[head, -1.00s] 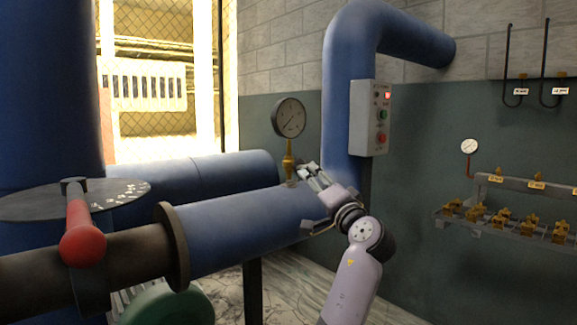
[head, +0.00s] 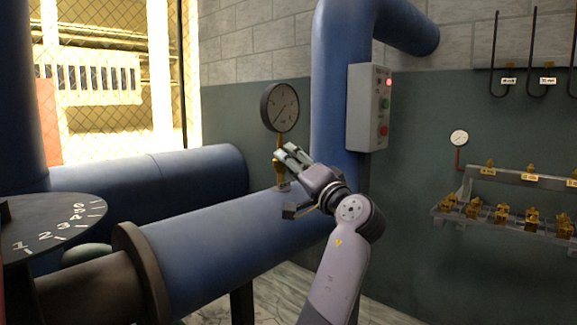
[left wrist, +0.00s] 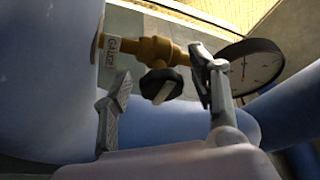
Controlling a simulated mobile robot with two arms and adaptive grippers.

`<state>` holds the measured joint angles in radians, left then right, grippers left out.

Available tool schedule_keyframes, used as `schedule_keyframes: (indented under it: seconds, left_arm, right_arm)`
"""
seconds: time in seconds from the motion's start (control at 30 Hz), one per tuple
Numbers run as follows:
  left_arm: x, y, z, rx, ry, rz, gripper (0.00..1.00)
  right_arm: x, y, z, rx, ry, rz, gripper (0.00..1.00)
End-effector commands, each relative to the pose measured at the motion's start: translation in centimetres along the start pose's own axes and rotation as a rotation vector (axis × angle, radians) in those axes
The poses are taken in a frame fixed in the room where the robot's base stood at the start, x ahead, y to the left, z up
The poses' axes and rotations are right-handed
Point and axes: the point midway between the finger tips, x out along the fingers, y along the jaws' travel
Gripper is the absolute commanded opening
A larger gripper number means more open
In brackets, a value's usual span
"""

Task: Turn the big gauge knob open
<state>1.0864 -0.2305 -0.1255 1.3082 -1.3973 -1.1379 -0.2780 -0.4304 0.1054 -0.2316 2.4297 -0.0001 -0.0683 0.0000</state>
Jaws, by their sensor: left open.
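The big gauge (head: 280,107) has a round white dial with a dark rim and stands on a brass stem (head: 280,160) on the blue pipe. My left gripper (head: 288,180) is open beside the stem. In the left wrist view its fingers (left wrist: 160,85) lie on either side of the knob, apart from it in the picture. My right gripper is out of view.
A grey control box (head: 369,107) with a lit red lamp hangs on the upright blue pipe (head: 340,60). The horizontal blue pipe (head: 220,235) runs below my gripper. A rack of brass valves (head: 500,212) and a small gauge (head: 459,138) are at the right.

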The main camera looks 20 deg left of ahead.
Motion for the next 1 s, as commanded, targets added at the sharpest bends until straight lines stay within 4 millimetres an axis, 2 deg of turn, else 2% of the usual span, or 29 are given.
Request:
schedule_keyframes:
  seconds: [0.2,0.9,1.0]
  left_arm:
    - [-0.01,-0.02,-0.02,0.000,0.000,0.000,0.52]
    - [0.02,0.01,0.01,0.000,0.000,0.000,0.06]
    - [0.02,0.02,0.02,-0.001,0.000,-0.001,0.05]
  right_arm:
    - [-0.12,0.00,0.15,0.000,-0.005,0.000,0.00]
    - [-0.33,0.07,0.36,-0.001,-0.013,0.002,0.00]
    - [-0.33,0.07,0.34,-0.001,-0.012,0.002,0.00]
